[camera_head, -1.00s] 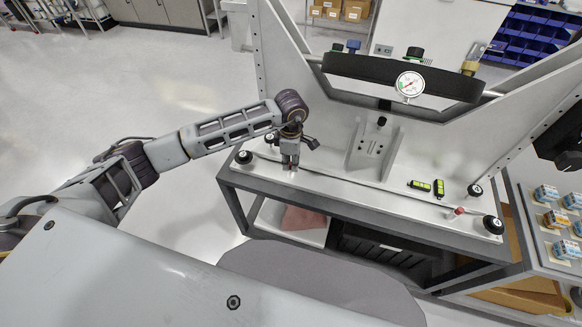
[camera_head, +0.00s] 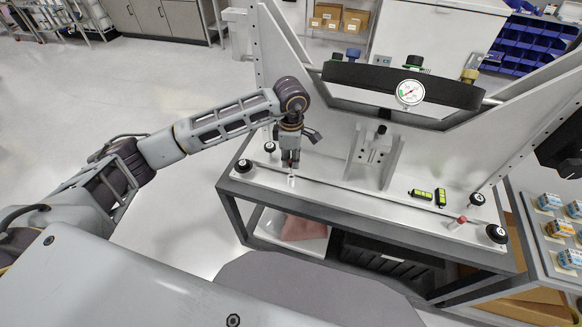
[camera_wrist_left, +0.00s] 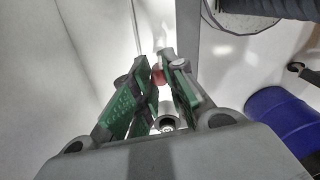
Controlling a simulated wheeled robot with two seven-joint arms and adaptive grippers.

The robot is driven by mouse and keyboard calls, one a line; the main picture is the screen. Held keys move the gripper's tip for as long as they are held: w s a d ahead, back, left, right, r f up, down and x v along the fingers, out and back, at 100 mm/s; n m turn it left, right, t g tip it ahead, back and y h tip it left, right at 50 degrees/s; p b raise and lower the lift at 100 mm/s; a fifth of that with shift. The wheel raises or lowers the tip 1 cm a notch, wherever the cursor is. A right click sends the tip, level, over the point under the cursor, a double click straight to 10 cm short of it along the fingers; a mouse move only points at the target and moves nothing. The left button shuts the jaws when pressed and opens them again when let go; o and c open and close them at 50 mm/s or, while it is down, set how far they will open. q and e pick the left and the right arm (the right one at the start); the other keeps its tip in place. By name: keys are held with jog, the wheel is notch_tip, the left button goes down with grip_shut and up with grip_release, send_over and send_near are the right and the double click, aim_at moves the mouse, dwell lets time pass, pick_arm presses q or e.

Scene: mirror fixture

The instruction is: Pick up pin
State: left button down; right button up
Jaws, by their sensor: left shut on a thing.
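My left gripper (camera_head: 290,162) is over the left end of the fixture's grey base plate (camera_head: 340,193), pointing down. It is shut on a pin with a red part (camera_wrist_left: 158,74), which shows between the green finger pads in the left wrist view, where the left gripper (camera_wrist_left: 160,85) also shows. Most of the held pin is hidden by the fingers. A small pale cylindrical piece (camera_head: 291,180) stands on the plate just below the fingertips. Another red-topped pin (camera_head: 461,220) stands near the right end of the plate. My right gripper is not in view.
Black round knobs (camera_head: 244,166) stand along the plate. Two black-and-yellow items (camera_head: 421,194) lie right of the centre bracket (camera_head: 372,160). A black beam with a dial gauge (camera_head: 410,93) spans above. A tray of small boxes (camera_head: 561,229) is at the right.

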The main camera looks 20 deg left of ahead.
pick_arm(q)
notch_tip(320, 180, up, 3)
jog(key=shift+r, duration=0.55)
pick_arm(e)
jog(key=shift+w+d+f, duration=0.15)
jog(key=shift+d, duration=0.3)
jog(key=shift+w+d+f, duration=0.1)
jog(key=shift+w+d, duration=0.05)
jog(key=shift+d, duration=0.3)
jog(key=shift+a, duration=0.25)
pick_arm(q)
jog(key=shift+a, duration=0.1)
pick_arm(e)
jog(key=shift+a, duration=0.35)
